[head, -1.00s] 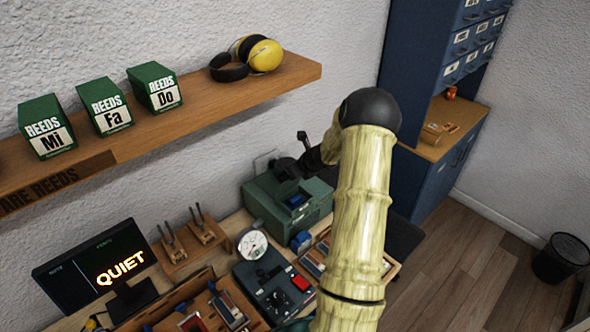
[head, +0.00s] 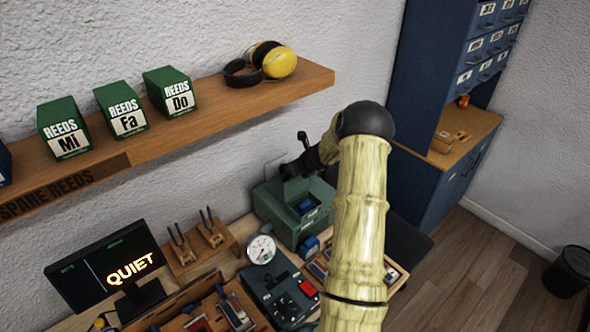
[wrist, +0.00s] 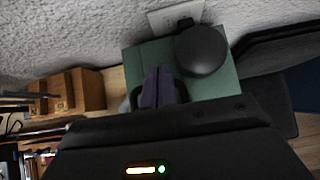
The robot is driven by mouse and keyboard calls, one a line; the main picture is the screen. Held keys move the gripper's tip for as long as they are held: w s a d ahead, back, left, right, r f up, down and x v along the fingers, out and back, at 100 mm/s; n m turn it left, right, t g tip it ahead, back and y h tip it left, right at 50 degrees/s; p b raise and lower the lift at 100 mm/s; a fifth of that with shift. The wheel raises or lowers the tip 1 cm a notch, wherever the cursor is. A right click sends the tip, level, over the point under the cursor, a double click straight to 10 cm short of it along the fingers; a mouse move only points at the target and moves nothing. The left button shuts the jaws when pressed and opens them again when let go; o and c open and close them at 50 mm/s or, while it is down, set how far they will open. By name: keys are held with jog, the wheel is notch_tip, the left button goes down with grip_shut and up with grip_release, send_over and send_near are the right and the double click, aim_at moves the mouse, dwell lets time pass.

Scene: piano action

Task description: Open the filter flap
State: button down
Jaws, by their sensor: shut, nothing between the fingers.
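The green box-shaped machine (head: 277,208) stands on the bench against the wall, with a small blue part (head: 306,207) at its front. Its green top (wrist: 222,84) also shows in the wrist view, behind a round black knob-like part (wrist: 202,50). I cannot clearly make out the filter flap or whether it is open. My gripper (head: 290,170) is just above the back of the machine, partly hidden by my arm. In the wrist view its dark purple-grey fingers (wrist: 160,86) are together and empty, over the green top. I cannot tell if they touch it.
A wooden shelf (head: 215,108) with green reed boxes and yellow ear defenders hangs above the bench. A gauge (head: 261,249), a dark control box (head: 277,293), a wooden fork stand (head: 195,245) and a monitor (head: 110,270) crowd the bench. A blue cabinet (head: 427,120) stands right.

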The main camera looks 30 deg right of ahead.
jog(key=shift+w+a, duration=0.1)
jog(key=shift+w, duration=0.05)
notch_tip(320, 180, up, 10)
jog(key=s+p, duration=0.1)
jog(key=p, duration=0.6)
jog(key=shift+s+f, duration=0.15)
jog(key=shift+s, duration=0.25)
